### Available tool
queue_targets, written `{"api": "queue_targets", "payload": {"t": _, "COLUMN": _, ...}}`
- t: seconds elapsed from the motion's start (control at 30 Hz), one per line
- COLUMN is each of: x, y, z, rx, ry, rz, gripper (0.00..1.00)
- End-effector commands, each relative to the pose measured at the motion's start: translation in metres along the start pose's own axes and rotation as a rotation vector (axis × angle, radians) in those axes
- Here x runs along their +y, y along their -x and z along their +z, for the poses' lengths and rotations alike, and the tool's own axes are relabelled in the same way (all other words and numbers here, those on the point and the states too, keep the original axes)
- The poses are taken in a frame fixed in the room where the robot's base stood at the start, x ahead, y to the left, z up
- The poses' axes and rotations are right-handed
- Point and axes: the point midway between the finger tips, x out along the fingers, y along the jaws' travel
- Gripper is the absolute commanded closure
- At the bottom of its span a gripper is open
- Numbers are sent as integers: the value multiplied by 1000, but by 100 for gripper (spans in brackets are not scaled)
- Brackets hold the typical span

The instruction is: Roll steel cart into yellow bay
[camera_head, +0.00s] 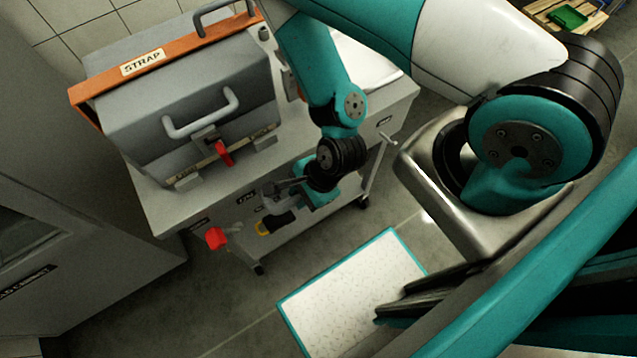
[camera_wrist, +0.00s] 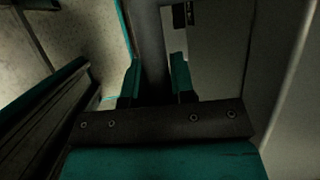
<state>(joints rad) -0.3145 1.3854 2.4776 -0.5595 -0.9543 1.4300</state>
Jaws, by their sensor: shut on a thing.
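The grey steel cart (camera_head: 215,195) stands on casters at the upper middle of the head view. Its top carries a grey metal case with an orange strap bar. My gripper (camera_head: 285,189) is at the cart's near side, below the top edge. In the wrist view, my gripper (camera_wrist: 156,85) has its two teal fingers on either side of a dark grey bar (camera_wrist: 151,45), shut on it. The bar appears to be the cart's handle; where it joins the cart is hidden. I cannot see a yellow bay in either view.
A white floor mat (camera_head: 352,290) with a teal border lies in front of the cart. A grey cabinet (camera_head: 75,190) stands close on the left. A wooden pallet with a green tray (camera_head: 569,16) is at the far top right. Open floor (camera_head: 215,300) lies below the cart.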

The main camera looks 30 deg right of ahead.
Motion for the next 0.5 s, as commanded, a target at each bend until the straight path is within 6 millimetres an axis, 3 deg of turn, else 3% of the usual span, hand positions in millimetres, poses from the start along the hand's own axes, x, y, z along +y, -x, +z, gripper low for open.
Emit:
{"api": "queue_targets", "payload": {"t": 0.27, "x": 0, "y": 0, "z": 0, "rx": 0, "ry": -1, "rz": 0, "gripper": 100}}
{"api": "queue_targets", "payload": {"t": 0.5, "x": -13, "y": -2, "z": 0, "rx": -2, "ry": 0, "rz": -6, "gripper": 100}}
